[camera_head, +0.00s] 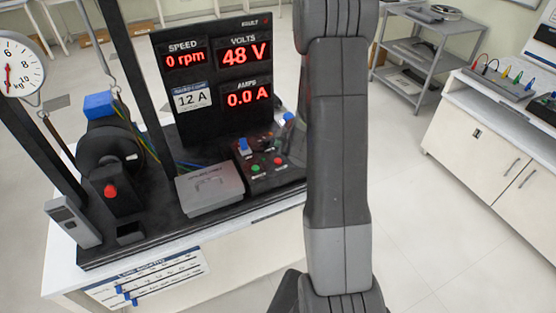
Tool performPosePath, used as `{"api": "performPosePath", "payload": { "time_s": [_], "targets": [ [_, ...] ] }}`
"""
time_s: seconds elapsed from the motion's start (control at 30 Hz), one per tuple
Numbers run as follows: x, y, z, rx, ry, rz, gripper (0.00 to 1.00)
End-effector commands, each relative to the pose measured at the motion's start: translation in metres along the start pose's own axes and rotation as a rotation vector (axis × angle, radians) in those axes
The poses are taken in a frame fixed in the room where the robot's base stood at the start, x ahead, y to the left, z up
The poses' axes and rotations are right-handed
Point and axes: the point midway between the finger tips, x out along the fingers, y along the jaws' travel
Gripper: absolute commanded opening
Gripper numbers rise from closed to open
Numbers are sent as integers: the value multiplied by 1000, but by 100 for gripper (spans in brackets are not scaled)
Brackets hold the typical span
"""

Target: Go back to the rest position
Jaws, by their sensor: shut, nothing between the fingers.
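My arm (337,150) stands upright through the middle of the head view, from the bottom edge to the top edge. My gripper is not in view. The chassis rig (190,240) stands on a white bench at left. The control box (268,173) has a green button, red buttons and a blue-capped switch. Its right part is partly hidden behind my arm.
A round dial scale (20,65) hangs at far left. A red button (110,191) on a black post and a grey lidded box (210,188) sit on the rig. A grey shelf cart (415,50) and white cabinets (480,150) stand at right. The floor between is clear.

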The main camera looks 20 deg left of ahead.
Motion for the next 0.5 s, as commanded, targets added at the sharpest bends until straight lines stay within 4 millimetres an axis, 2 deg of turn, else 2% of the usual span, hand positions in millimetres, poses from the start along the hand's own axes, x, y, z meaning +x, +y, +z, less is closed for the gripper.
{"api": "performPosePath", "payload": {
  "time_s": [0.5],
  "targets": [
    [8,-6,6,1,0,0,0]
  ]
}}
